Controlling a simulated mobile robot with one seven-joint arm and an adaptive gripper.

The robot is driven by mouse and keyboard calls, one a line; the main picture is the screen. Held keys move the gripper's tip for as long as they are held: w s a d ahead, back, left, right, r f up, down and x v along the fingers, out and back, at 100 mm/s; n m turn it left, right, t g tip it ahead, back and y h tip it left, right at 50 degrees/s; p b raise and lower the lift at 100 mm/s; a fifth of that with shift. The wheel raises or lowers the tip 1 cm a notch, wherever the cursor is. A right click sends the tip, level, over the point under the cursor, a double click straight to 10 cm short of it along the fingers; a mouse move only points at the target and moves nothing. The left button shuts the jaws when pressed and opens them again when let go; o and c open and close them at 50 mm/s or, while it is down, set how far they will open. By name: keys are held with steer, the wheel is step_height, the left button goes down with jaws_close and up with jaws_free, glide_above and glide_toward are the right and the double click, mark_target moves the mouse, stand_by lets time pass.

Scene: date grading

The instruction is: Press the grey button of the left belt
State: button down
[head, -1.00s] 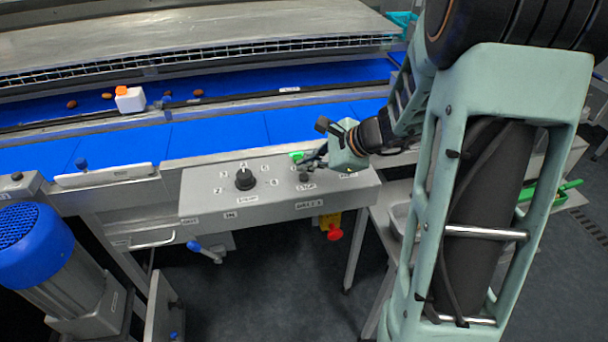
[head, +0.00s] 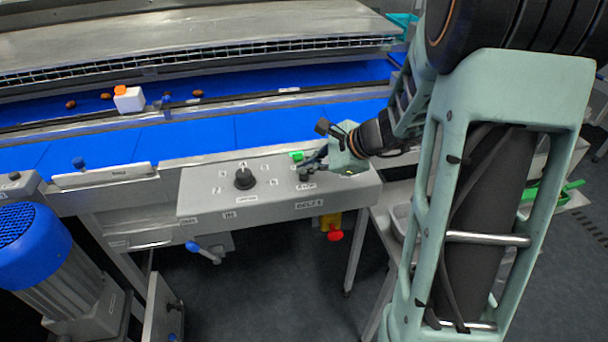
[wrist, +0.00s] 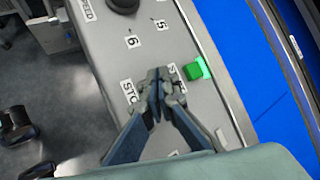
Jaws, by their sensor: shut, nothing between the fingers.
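The control panel (head: 200,196) has a dark speed dial (head: 244,179), a green button (head: 296,156) and, nearer its front edge, a small dark grey button (head: 304,176) beside the STOP label. My gripper (head: 312,163) is shut and empty, low over the panel's right part, close to the grey button. In the wrist view my gripper (wrist: 157,82) has its fingertips together beside the STOP label (wrist: 130,92), left of the green button (wrist: 194,71). The fingers seem to cover the grey button there; I cannot tell whether they touch it.
The near blue belt (head: 190,140) runs behind the panel. Several dates and a white box with an orange top (head: 128,98) are on the far belt. A red knob (head: 335,235) is below the panel. A blue-capped motor (head: 35,245) stands at the lower left.

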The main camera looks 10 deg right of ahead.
mark_target(306, 176)
steer(key=shift+f+b, duration=0.45)
steer(key=shift+b, duration=0.05)
steer(key=shift+r, duration=0.15)
stand_by(0.5)
steer(key=shift+r+p, duration=0.65)
steer(key=shift+r, duration=0.1)
step_height(306, 176, up, 5)
steer(key=p, duration=0.4)
stand_by(0.6)
